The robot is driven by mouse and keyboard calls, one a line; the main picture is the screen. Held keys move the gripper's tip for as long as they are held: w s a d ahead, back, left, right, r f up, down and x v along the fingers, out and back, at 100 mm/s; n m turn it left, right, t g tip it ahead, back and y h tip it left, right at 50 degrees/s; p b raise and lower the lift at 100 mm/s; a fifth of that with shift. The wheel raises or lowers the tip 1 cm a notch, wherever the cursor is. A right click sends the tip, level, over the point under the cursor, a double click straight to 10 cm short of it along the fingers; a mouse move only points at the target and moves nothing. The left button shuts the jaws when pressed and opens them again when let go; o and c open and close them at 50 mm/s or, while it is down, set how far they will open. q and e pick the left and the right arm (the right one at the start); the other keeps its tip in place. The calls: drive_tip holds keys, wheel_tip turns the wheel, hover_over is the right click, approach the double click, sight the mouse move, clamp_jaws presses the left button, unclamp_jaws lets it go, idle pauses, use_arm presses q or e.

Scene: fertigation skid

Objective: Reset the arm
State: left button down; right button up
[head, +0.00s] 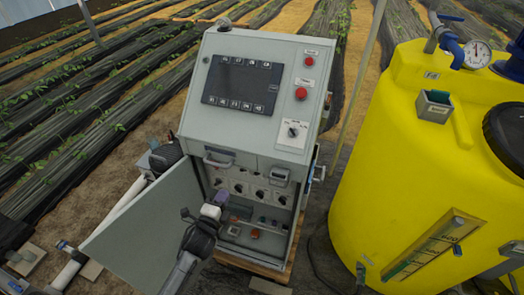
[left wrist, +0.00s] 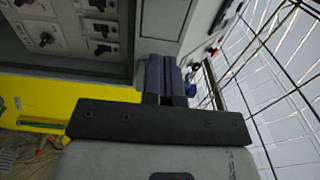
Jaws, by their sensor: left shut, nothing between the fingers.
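My left gripper (head: 221,196) is in front of the open lower compartment of the grey control cabinet (head: 232,132). Its dark purple fingers are together and empty, which the left wrist view shows close up (left wrist: 166,72). My left arm comes up from the bottom of the head view. The cabinet door (head: 140,235) stands swung open to the left of the gripper. Inside the compartment are a row of black rotary switches and several small parts on a shelf below. My right gripper is in neither view.
A large yellow tank (head: 400,180) with a gauge (head: 477,54) stands right of the cabinet. The cabinet front has a dark screen (head: 241,83) and two red buttons. White pipe (head: 105,225) runs at the left. Crop rows lie behind.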

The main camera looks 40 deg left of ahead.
use_arm(q)
drive_tip(key=s+f+n+g, duration=0.45)
drive_tip(key=n+g, duration=0.25)
drive_tip(key=n, duration=0.5)
drive_tip(key=s+d+g+h, duration=0.2)
drive_tip(key=s+d+h, duration=0.25)
drive_tip(key=d, duration=0.45)
drive_tip(key=s+d+g+h, duration=0.25)
drive_tip(key=s+d, duration=0.35)
drive_tip(key=d, duration=0.3)
drive_tip(key=s+d+f+g, duration=0.2)
drive_tip(key=s+d+f, duration=0.1)
drive_tip(key=s, duration=0.4)
wheel_tip(320, 180, up, 17)
drive_tip(key=p, duration=1.7)
drive_tip(key=shift+r+m+t+h, duration=0.2)
drive_tip(key=shift+m+t+h, duration=0.1)
drive_tip(key=shift+m+t, duration=0.1)
